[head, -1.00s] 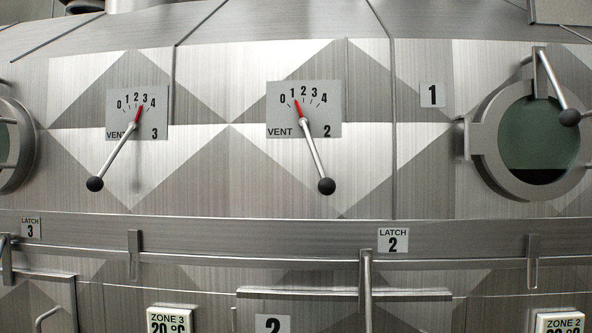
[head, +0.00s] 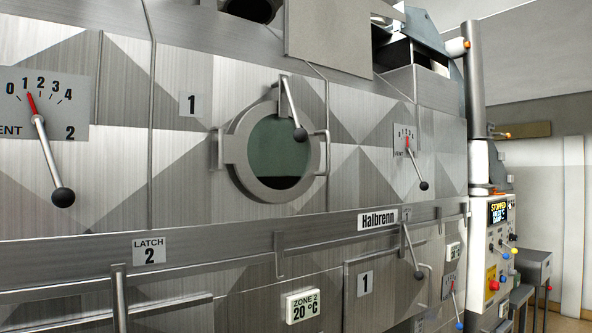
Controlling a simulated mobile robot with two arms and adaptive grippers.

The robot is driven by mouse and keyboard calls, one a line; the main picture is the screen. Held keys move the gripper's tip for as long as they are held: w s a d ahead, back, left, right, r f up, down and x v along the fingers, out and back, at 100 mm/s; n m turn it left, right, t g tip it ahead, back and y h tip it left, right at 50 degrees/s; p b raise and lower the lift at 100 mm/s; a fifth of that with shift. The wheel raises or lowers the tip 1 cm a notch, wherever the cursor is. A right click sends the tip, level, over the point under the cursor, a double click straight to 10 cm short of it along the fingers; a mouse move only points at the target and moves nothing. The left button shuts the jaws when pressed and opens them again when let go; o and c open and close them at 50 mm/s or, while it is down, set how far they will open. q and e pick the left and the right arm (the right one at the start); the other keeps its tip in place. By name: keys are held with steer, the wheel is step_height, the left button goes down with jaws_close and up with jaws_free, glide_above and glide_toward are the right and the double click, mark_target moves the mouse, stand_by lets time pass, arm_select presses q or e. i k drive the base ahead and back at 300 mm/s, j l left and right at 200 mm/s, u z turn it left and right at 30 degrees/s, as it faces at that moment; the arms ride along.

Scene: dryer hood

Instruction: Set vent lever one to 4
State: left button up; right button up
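A vent dial with a lever (head: 417,166) is on the right part of the hood, right of the round window. Its plate (head: 406,141) has a small scale and the word VENT, but its number is hidden or too small to read. Its lever slants down and right to a black knob (head: 424,186), and its red pointer is near the low to middle part of the scale. The vent 2 lever (head: 47,155) is at the left, its red pointer near 1. Neither of my grippers is in view.
A round window (head: 278,155) with a lever handle stands out from the hood between the dials. A latch rail with the Halbrenn plate (head: 378,221) runs below. A control panel (head: 497,240) with coloured knobs is at the far right, beside a vertical pipe.

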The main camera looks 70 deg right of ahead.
mark_target(424, 186)
steer(key=z, duration=2.95)
